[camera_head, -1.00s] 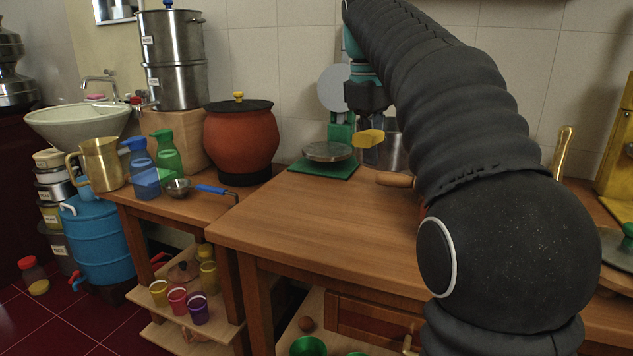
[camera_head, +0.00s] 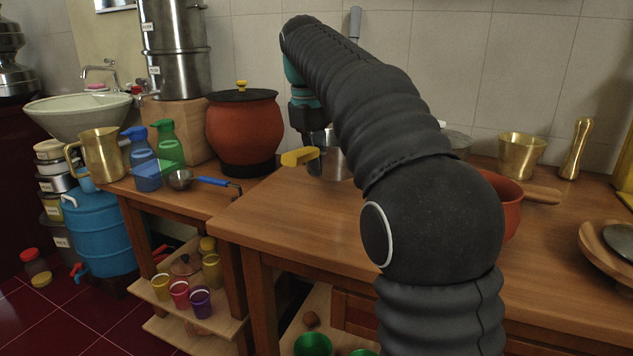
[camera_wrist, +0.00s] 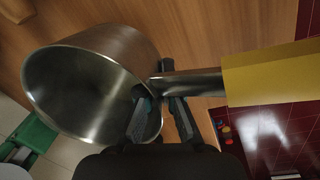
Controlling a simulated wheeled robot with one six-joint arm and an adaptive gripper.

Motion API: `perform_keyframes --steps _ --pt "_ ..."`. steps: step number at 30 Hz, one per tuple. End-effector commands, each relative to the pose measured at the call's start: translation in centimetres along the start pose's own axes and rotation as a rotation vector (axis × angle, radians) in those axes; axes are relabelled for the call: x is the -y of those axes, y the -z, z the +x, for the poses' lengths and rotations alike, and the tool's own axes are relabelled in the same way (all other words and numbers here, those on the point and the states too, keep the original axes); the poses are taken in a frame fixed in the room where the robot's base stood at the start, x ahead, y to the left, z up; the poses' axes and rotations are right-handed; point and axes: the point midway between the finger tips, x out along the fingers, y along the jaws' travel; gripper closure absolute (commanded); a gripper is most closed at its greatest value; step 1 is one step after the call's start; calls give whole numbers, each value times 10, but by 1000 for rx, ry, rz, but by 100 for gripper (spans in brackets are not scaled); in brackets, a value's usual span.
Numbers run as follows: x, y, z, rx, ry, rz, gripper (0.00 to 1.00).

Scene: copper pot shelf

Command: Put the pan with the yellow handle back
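My gripper (camera_wrist: 158,110) is shut on the metal stem of the pan, between the pan body (camera_wrist: 95,75) and its yellow handle (camera_wrist: 275,73). In the wrist view the pan's open mouth faces left and towards the camera, and its inside looks empty. In the head view the yellow handle (camera_head: 299,157) points left and the steel pan body (camera_head: 334,165) is partly hidden behind my arm. The pan is over the back of the wooden table; I cannot tell whether it touches it.
A terracotta pot with a black lid (camera_head: 243,135) stands left of the pan. An orange pot (camera_head: 510,205), brass mortar (camera_head: 522,150) and brass pestle (camera_head: 577,148) stand to the right. A green object (camera_wrist: 36,135) shows at the wrist view's left. The table front (camera_head: 290,220) is clear.

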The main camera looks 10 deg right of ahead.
Motion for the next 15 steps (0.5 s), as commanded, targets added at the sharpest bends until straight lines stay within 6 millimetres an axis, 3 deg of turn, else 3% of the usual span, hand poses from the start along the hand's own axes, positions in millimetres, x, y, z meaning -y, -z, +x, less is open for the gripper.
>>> perform_keyframes --steps 9,15 --pt "4 1 36 -1 -1 1 100" --pt "4 1 39 -2 -1 1 100"
